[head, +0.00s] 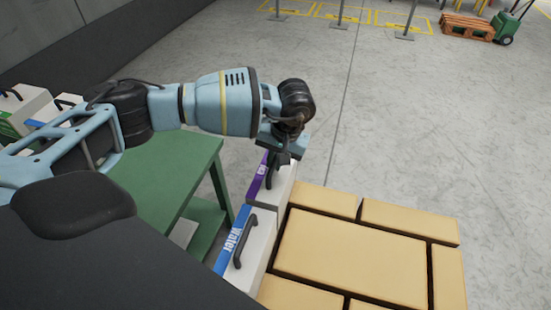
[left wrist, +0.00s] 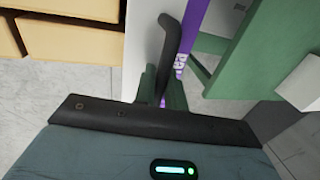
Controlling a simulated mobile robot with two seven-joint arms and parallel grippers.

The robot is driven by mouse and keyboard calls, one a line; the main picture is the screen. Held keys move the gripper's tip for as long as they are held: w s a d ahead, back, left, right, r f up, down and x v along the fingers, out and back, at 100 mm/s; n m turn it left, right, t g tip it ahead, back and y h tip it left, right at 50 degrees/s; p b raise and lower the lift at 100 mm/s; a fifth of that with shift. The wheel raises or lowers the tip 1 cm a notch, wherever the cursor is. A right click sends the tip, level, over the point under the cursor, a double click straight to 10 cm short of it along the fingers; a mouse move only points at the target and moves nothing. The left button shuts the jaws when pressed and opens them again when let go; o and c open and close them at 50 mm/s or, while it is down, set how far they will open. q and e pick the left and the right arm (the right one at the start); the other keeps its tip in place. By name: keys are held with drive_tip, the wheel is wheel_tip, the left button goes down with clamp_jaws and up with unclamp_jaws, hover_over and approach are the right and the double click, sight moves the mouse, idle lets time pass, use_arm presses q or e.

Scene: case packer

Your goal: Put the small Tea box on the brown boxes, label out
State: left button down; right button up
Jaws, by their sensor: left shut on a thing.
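The small Tea box is a white box (head: 284,188) with a purple label strip and a dark handle; its lettering is only partly readable. It stands upright at the left edge of the brown boxes (head: 355,252), just beyond the Water box. Its purple label faces left, away from the brown boxes. My left gripper (head: 272,170) is above the Tea box, shut on its handle. The left wrist view shows the handle (left wrist: 170,45) between the fingers, beside the purple strip. I cannot tell whether the box bears on the surface below. My right gripper is not in view.
A white Water box (head: 262,240) with a blue label and dark handle stands close in front of the Tea box. A green table (head: 165,175) is at left, with more white boxes (head: 30,105) behind my arm. The brown boxes' tops are clear to the right.

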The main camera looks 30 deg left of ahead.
use_arm(q)
drive_tip(key=shift+f, duration=0.1)
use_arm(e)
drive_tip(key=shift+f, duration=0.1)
use_arm(q)
drive_tip(key=c, duration=1.4)
unclamp_jaws()
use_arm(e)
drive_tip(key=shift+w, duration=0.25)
use_arm(q)
drive_tip(key=shift+v, duration=3.95)
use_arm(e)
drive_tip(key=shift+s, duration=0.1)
use_arm(q)
drive_tip(key=shift+f, duration=0.1)
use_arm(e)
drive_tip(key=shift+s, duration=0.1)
